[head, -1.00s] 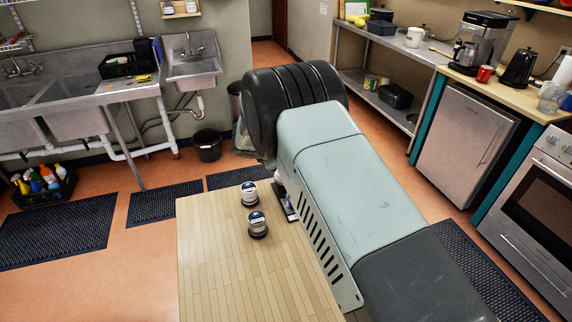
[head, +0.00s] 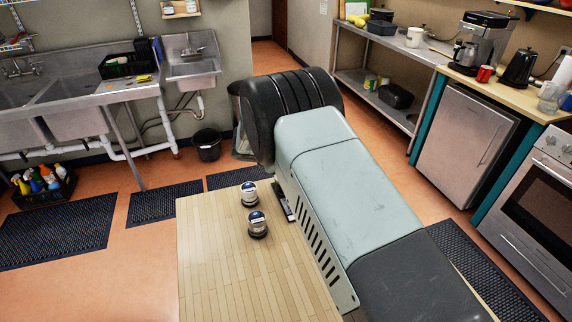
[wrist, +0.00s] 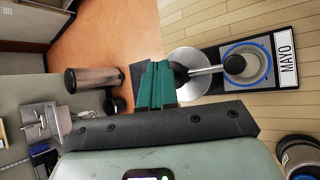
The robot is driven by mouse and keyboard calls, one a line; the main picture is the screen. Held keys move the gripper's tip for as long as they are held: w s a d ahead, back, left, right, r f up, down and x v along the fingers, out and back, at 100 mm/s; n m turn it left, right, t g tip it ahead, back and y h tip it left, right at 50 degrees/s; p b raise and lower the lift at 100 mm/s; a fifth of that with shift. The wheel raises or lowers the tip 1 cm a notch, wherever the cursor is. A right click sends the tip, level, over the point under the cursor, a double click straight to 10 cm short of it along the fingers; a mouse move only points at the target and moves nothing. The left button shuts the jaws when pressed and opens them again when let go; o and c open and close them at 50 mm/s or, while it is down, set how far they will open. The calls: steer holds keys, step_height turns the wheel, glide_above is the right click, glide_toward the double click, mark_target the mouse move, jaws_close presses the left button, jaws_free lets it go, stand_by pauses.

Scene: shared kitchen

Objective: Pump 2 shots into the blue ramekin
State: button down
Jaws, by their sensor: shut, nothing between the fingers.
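In the wrist view, a pump with a black head (wrist: 179,73) and a round steel lid (wrist: 190,88) stands at one end of a dark tray (wrist: 287,82) labelled MAYO. Its spout reaches right, and its black tip lies over the blue-rimmed ramekin (wrist: 229,78) on the same tray. I cannot make out the ramekin's contents. My gripper (wrist: 158,82) has green fingers, shut and empty, close beside the pump head in the picture; I cannot tell if they touch it. In the head view my arm hides the gripper, pump and ramekin; only a tray edge (head: 283,207) shows.
Two dark-lidded jars, a far one (head: 249,193) and a nearer one (head: 257,225), stand on the wooden table (head: 215,265) left of my arm. One jar (wrist: 300,157) also shows at the wrist view's lower right. The table's left part is clear.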

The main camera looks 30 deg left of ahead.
steer(key=shift+f, duration=0.55)
steer(key=shift+r, duration=1.65)
step_height(320, 180, up, 6)
stand_by(2.5)
steer(key=shift+f, duration=2.95)
